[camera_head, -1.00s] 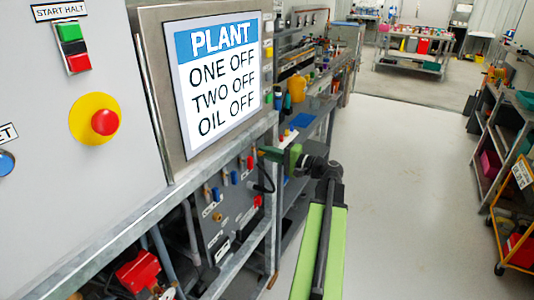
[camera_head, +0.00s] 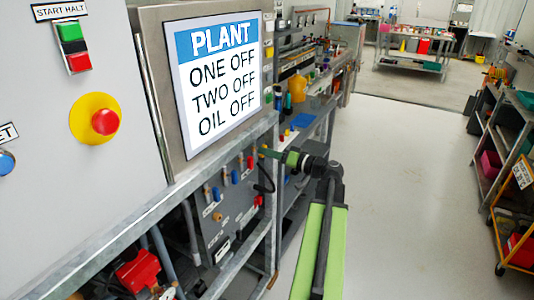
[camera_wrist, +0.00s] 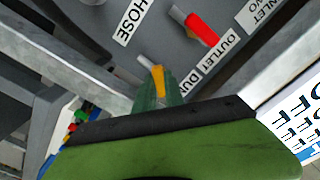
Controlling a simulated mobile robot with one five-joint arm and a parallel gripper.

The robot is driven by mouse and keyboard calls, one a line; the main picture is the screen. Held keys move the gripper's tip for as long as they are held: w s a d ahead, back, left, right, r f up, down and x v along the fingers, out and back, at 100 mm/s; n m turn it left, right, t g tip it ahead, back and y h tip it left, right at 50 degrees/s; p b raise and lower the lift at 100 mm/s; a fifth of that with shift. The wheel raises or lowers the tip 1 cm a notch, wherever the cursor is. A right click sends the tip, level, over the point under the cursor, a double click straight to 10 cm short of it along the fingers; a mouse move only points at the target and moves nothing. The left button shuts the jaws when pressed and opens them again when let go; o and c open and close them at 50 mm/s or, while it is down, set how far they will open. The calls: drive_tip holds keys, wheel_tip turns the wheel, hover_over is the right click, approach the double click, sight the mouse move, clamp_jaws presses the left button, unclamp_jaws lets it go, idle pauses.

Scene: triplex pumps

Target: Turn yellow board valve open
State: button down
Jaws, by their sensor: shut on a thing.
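The yellow board valve's handle (camera_wrist: 158,80) shows in the wrist view with a pale metal stem at its upper left. My gripper (camera_wrist: 156,95) has its dark green fingers shut around the handle, hiding its lower end. In the head view my gripper (camera_head: 268,153) reaches left to the right edge of the grey valve board (camera_head: 213,238). There the yellow handle shows only as a tiny spot at the fingertips, too small to read its angle.
A red valve handle (camera_wrist: 203,29) is close by on the board. Blue handles (camera_head: 216,194) sit further left. A metal frame rail (camera_head: 190,180) runs above the board, below the plant screen (camera_head: 218,75). The floor (camera_head: 400,180) to the right is clear.

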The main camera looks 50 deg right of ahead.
drive_tip(key=shift+n, duration=4.1)
drive_tip(key=c, duration=1.4)
unclamp_jaws()
drive_tip(key=shift+c, duration=0.2)
drive_tip(key=v, duration=1.7)
drive_tip(key=shift+s, duration=0.2)
